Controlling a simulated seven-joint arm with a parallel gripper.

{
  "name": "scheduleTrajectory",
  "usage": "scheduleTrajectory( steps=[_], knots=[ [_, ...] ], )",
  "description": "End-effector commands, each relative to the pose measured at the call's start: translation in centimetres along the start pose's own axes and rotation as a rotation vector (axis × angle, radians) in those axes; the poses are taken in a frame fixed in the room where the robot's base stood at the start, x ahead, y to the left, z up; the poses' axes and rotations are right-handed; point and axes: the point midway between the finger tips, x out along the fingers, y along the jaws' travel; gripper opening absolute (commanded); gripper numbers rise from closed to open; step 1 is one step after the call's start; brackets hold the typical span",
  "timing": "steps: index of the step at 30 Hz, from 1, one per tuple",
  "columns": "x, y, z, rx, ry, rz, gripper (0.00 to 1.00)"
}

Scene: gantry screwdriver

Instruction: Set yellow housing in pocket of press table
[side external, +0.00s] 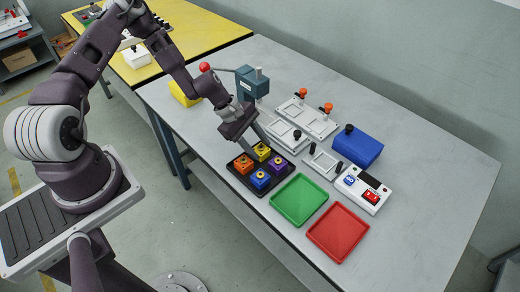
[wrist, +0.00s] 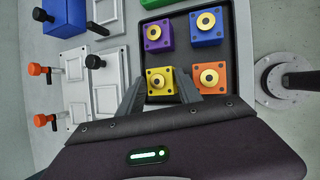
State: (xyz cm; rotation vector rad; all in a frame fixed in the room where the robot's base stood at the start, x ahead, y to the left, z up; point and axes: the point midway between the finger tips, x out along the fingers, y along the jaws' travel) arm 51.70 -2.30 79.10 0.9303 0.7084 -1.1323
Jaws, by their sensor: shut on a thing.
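The yellow housing (side external: 262,152) is a square block with a brass-coloured ring on top. It sits at the back corner of the black tray (wrist: 236,60), beside the orange housing (side external: 244,163). My gripper (wrist: 160,74) reaches down over the tray with one finger on each side of the yellow housing, which also shows in the wrist view (wrist: 160,84). It is shut on this housing. I cannot tell whether the housing is clear of the tray floor. A teal press (side external: 250,84) with a red ball handle stands behind my gripper; its table and pocket are mostly hidden by my arm.
The purple housing (side external: 280,167) and blue housing (side external: 260,180) share the tray. Light clamp plates (side external: 306,118) with orange knobs stand behind it. A green tray (side external: 300,201), a red tray (side external: 338,233), a blue box (side external: 358,147) and a switch box (side external: 362,190) lie to the right.

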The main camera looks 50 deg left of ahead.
Motion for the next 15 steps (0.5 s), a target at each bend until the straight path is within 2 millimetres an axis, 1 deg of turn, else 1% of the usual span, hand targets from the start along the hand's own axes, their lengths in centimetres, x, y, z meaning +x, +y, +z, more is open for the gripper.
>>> scheduleTrajectory(
  steps=[2, 5, 8, 12, 15],
  knots=[
    [-0.2, 0.1, 0.1, 0.000, 0.000, -0.001, 0.00],
    [-1.2, 0.4, 0.7, 0.001, 0.000, 0.001, 0.00],
    [-3.1, 1.0, 1.6, 0.004, 0.002, 0.003, 0.00],
    [-6.2, 1.9, 3.2, 0.004, 0.003, 0.004, 0.00],
    [-7.7, 2.3, 4.1, 0.000, 0.002, 0.003, 0.00]
  ],
)
